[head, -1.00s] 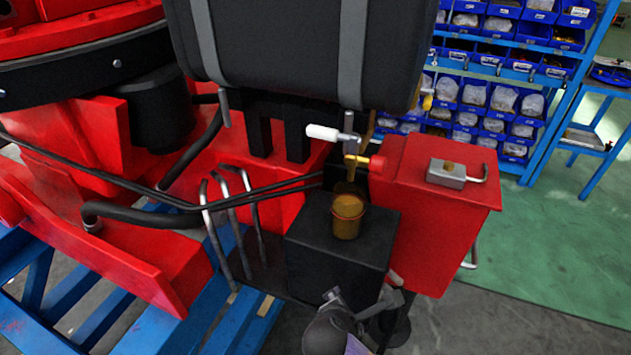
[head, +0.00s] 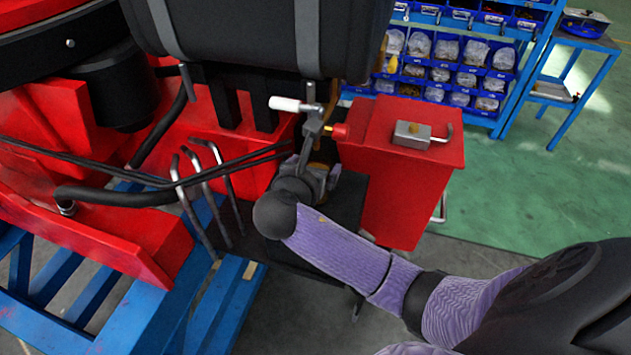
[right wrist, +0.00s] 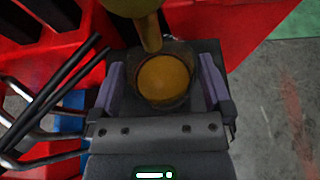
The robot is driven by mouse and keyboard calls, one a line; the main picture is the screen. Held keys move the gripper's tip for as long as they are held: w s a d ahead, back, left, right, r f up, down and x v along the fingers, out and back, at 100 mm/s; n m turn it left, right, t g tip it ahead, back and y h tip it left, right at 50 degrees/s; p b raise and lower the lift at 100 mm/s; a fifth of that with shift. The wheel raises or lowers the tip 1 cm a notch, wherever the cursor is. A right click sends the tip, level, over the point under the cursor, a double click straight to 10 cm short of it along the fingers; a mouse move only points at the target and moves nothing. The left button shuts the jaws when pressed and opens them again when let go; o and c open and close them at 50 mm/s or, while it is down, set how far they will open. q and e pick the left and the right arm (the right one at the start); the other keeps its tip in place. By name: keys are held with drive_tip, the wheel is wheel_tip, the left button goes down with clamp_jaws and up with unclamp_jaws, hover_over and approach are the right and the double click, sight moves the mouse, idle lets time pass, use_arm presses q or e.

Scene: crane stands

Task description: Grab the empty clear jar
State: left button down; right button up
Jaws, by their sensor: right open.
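In the right wrist view a round jar (right wrist: 165,82) stands on a black block, with amber-brown colour showing inside it; it does not look empty and clear. A brass-coloured spout (right wrist: 150,32) hangs right above its rim. My right gripper (right wrist: 160,88) is open, with one finger on each side of the jar; I cannot tell whether they touch it. In the head view my right gripper (head: 318,178) is over the black block (head: 345,205), below the white-handled valve (head: 300,105), and mostly hides the jar. My left gripper is not in view.
A red box (head: 400,170) with a small metal padlock-like piece (head: 412,134) on top stands just right of the block. Bent metal pipes (head: 205,190) and black hoses are at the left. A dark tank (head: 250,35) overhangs the valve. Blue shelves of bins stand behind.

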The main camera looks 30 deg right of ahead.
drive_tip(key=shift+w+d+f, duration=0.3)
drive_tip(key=shift+w+d, duration=0.05)
drive_tip(key=shift+d, duration=0.1)
drive_tip(key=c, duration=1.3)
